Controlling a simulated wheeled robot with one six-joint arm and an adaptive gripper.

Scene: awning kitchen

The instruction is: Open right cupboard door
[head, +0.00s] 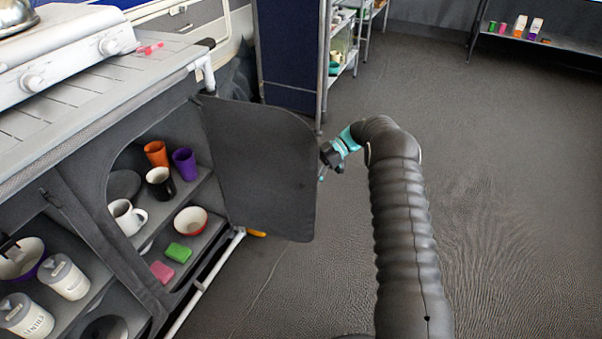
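The right cupboard door (262,165) is a dark grey panel with rounded corners. It stands swung wide open, hinged at the right side of its opening. The cupboard (200,195) behind it shows its shelves. My gripper (325,165) is at the outer free edge of the door, at the end of my arm coming from the lower right. The fingertips are small and partly hidden at the door's edge, so I cannot tell whether they grip it or only touch it.
Inside are orange (156,153) and purple (185,163) cups, a white mug (127,217), a bowl (191,221) and sponges (178,252). A stove (60,60) sits on the counter. Shelving (343,45) stands behind. The floor (500,200) on the right is clear.

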